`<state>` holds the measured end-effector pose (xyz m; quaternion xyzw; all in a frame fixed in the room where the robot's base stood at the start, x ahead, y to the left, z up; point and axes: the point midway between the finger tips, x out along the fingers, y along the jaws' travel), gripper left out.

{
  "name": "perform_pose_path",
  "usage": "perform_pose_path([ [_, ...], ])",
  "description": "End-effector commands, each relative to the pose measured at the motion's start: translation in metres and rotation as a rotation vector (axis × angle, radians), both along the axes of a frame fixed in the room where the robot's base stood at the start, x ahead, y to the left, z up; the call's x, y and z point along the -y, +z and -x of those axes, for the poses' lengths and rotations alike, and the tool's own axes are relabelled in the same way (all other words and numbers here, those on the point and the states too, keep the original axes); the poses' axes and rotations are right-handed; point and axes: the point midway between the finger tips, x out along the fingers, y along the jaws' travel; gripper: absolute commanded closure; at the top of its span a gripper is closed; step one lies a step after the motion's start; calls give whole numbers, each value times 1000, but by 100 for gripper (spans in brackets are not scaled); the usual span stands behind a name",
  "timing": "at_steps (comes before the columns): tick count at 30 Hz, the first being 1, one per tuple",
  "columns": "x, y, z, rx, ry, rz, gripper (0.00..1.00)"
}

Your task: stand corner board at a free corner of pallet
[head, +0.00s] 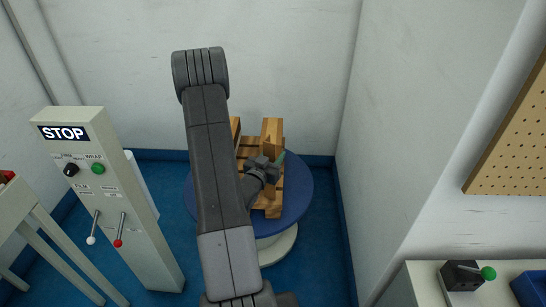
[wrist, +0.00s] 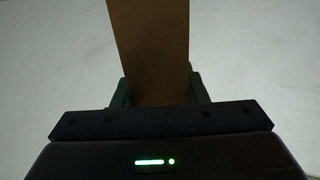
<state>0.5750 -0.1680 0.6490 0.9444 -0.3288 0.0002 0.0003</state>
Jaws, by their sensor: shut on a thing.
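In the wrist view my gripper (wrist: 160,95) is shut on a flat brown corner board (wrist: 150,45), which stretches up out of the frame between the two fingers. In the head view my gripper (head: 268,165) is over the wooden pallet (head: 273,211), next to an upright brown board (head: 272,131) at the pallet's back right. I cannot tell if this upright board is the one held. Another upright board (head: 236,129) shows at the back left, partly behind my arm. The pallet lies on a round blue turntable (head: 300,190). My arm hides the pallet's left side.
A grey control post (head: 120,200) with a STOP sign, buttons and levers stands left of the turntable. White walls close in behind and to the right. A bench with a green-knobbed black box (head: 462,276) and a blue bin (head: 532,288) is at lower right.

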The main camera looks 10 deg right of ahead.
Motion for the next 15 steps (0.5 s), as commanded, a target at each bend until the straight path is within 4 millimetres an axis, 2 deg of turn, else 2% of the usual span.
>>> perform_pose_path([
  [8,0,-4,0,0,0,0,95],
  [9,0,-2,0,0,0,0,55],
  [12,0,-2,0,0,0,0,39],
  [15,0,-2,0,0,0,0,39],
])
